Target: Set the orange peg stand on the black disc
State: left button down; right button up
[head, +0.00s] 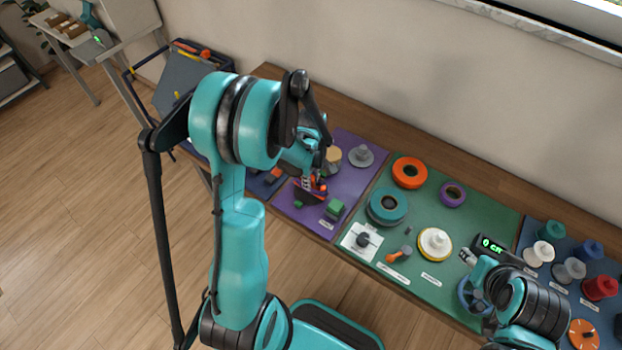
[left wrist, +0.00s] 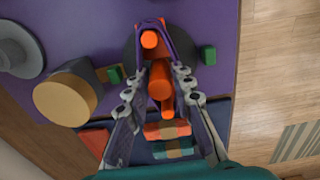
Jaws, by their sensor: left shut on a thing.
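The orange peg stand (left wrist: 160,82) shows in the left wrist view as two orange posts seen from above, with a purple frame-like shape around them. My left gripper (left wrist: 155,82) is shut on it. The black disc (left wrist: 131,50) lies on the purple mat under and behind the stand, partly hidden by it. In the head view the disc (head: 308,198) shows below my left gripper (head: 314,182). I cannot tell whether the stand touches the disc. My right gripper (head: 467,257) is over the green mat's right side, and its jaw opening is unclear.
A green block (head: 335,208) sits close to the disc on the purple mat (head: 352,148). A tan-topped cylinder (left wrist: 65,99) and a grey spool (head: 361,156) stand nearby. The green mat (head: 480,205) holds several rolls and spools. Colored spools stand on the far right mat.

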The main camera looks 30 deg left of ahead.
pick_arm(q)
jog(key=shift+f, duration=0.1)
jog(key=shift+f+b, duration=0.35)
jog(key=shift+b, duration=0.15)
jog(key=c, duration=1.2)
grip_release()
jog(key=shift+r, duration=0.1)
jog(key=shift+r+p, duration=2.9)
jog(key=shift+r, duration=1.1)
